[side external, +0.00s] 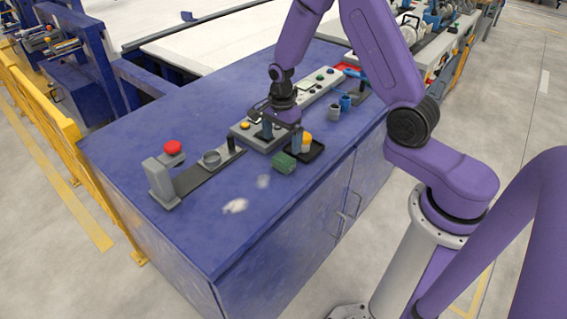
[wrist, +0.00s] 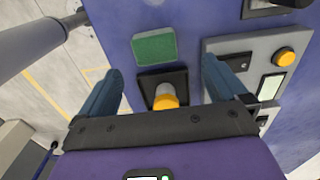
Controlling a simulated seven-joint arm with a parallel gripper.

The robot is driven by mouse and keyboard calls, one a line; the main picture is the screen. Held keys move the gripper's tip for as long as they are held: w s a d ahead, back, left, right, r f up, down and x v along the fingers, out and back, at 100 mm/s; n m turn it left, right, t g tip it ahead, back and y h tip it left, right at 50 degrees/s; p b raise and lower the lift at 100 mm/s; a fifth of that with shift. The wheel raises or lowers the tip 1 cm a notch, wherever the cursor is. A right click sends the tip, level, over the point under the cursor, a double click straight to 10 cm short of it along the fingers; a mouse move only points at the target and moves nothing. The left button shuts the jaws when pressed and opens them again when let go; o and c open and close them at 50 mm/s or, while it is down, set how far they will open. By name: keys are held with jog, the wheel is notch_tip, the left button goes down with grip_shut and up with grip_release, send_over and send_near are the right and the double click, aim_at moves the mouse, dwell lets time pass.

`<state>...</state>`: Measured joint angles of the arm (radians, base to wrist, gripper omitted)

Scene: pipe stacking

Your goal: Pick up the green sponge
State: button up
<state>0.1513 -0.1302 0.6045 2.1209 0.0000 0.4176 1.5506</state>
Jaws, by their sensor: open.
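The green sponge (side external: 284,163) lies on the blue cabinet top, just left of a small black tray. In the wrist view the green sponge (wrist: 154,48) lies flat on the blue surface, ahead of the fingers and between their lines. My gripper (side external: 283,132) is above the cabinet top, over the tray area, behind and above the sponge. In the wrist view my gripper (wrist: 160,82) has its two dark fingers wide apart with nothing held. The sponge is fully visible and apart from both fingers.
A black tray (side external: 316,149) with a yellow-orange knobbed object (wrist: 165,98) sits beside the sponge, between the fingers in the wrist view. A grey control panel (side external: 258,138) stands close by. The blue top (side external: 245,175) has free room.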

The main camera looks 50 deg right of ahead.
aim_at(283, 158)
jog(key=shift+s+a+f, duration=0.1)
jog(key=shift+s+f, duration=0.1)
jog(key=shift+f, duration=1.4)
jog(key=shift+s+f, duration=0.15)
jog(key=shift+f, duration=1.45)
jog(key=c, duration=1.1)
